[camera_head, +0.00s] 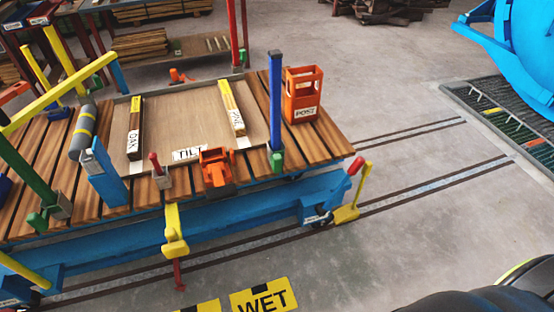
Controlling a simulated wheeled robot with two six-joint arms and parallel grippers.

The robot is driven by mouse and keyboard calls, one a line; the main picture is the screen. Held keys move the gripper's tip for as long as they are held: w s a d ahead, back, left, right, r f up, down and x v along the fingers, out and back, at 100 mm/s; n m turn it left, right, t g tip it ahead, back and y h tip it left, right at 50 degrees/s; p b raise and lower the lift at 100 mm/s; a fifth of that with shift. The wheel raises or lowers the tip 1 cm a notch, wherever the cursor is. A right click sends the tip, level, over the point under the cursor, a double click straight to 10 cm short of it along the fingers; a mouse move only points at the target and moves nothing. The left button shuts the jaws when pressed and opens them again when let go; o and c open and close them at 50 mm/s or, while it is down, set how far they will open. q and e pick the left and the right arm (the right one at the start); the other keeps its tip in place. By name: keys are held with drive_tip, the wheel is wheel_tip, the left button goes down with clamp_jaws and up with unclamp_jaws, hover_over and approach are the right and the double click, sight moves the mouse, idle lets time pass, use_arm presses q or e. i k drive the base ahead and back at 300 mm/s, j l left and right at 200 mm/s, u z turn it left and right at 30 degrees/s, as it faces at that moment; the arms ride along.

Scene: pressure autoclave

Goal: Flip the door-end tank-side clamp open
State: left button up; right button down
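A blue trolley (225,228) with a wooden slatted deck stands on floor rails at left and centre. On its near edge are an orange clamp-like fitting (217,170), a small red-handled lever on a grey block (160,175) and a yellow bracket (175,235) with a red end hanging below. A yellow bracket with a red grip (350,195) is at the trolley's right end. A blue upright (275,95) stands on a green base (277,160). I cannot tell for sure which fitting is the door-end tank-side clamp. Neither gripper is in view.
An orange box marked POST (302,95) stands on the deck's far right. A TILT label (189,154) lies on the deck. A blue tank (520,50) is at upper right beside a floor grating (500,110).

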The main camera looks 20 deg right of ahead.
sight(276, 159)
drive_tip(key=i+j, duration=0.2)
drive_tip(key=j, duration=0.15)
drive_tip(key=i+j, duration=0.15)
drive_tip(key=j, duration=0.2)
drive_tip(key=i+j, duration=0.2)
drive_tip(key=j, duration=0.15)
drive_tip(key=i+j, duration=0.2)
drive_tip(key=j, duration=0.15)
drive_tip(key=i+j, duration=0.2)
drive_tip(key=j, duration=0.15)
drive_tip(key=z, duration=1.25)
